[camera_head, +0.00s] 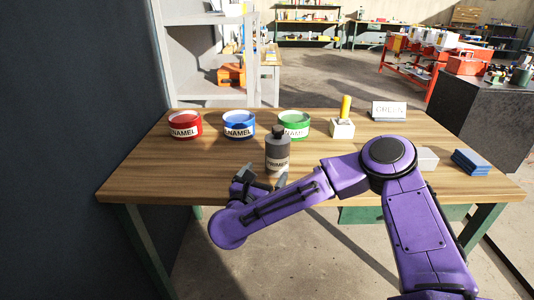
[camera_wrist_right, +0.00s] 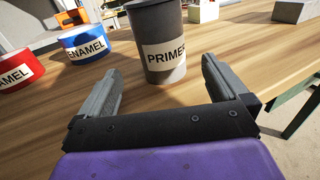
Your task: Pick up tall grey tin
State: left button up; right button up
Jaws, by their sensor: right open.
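The tall grey tin (camera_head: 278,153) with a black cap and a cream PRIMER label stands upright near the front middle of the wooden table. In the right wrist view the tin (camera_wrist_right: 160,30) rises just beyond and between the fingertips, its top cut off. My right gripper (camera_head: 262,181) is close in front of the tin, to its lower left in the head view, with part of it behind my purple arm. In the wrist view my right gripper (camera_wrist_right: 165,80) is open, fingers spread, with nothing between its pads. My left gripper is not in view.
Red (camera_head: 186,125), blue (camera_head: 239,125) and green (camera_head: 293,124) ENAMEL tins stand behind the grey tin. A pale block with a yellow handle (camera_head: 342,121), a small sign (camera_head: 388,111) and blue pads (camera_head: 471,162) are to the right. The table's (camera_head: 150,175) left front is clear.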

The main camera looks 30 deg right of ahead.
aim_at(279, 154)
jog(key=x, duration=1)
jog(key=shift+d+r, duration=0.1)
jog(key=shift+d, duration=0.2)
jog(key=shift+a, duration=0.1)
jog(key=shift+c, duration=0.3)
jog(key=c, duration=1)
jog(key=shift+c, duration=1.3)
jog(key=shift+r, duration=0.15)
